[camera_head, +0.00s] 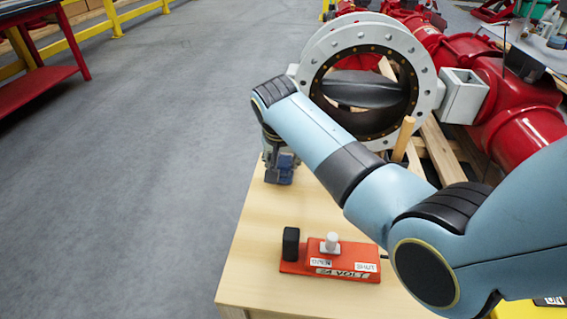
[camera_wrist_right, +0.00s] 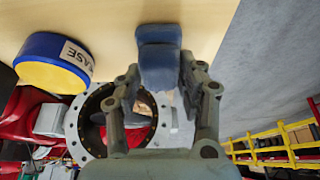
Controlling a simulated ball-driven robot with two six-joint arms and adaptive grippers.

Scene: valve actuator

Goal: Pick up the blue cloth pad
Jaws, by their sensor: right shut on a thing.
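The blue cloth pad (camera_head: 279,175) shows near the left edge of the wooden table, just below my right gripper (camera_head: 281,158). In the right wrist view my right gripper (camera_wrist_right: 161,80) is shut on the pad (camera_wrist_right: 158,52), with one finger on each side of it. The pad's far end sticks out past the fingertips. I cannot tell whether the pad touches the table or hangs a little above it. My arm covers part of the gripper in the head view. My left gripper is not in view.
A red control box (camera_head: 330,262) labelled 24 VOLT stands on the table (camera_head: 262,232). A large flanged valve (camera_head: 425,85) and red pipes (camera_head: 515,105) stand behind. A blue and yellow round container (camera_wrist_right: 52,62) marked with letters ending in ASE shows in the wrist view. Open floor lies left.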

